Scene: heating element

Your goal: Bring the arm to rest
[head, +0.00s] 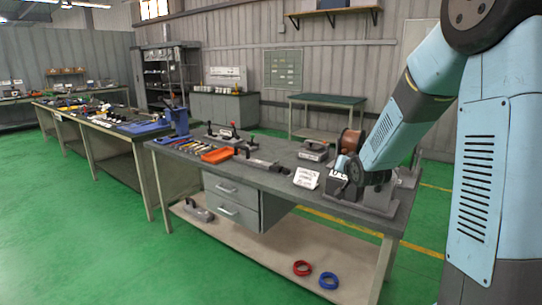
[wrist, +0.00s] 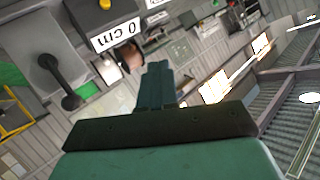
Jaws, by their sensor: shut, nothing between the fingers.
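My arm reaches in from the right in the head view, angled down to the right end of the workbench (head: 235,160). My gripper (wrist: 157,68) is shut in the wrist view, with its fingers together and nothing between them. In the head view the end of my arm is close to a dark device (head: 342,188) on the bench, partly covering it. I cannot tell there whether they touch. In the wrist view a white label reading "0 cm" (wrist: 116,35) is beyond and left of the fingertips, on a device with a yellow button (wrist: 105,4).
A white sign card (head: 307,178), a brown spool (head: 351,142), an orange tray (head: 217,155) and several tools are on the bench. Red (head: 302,268) and blue (head: 328,280) rings lie on its lower shelf. Green floor (head: 100,260) at the front left is clear.

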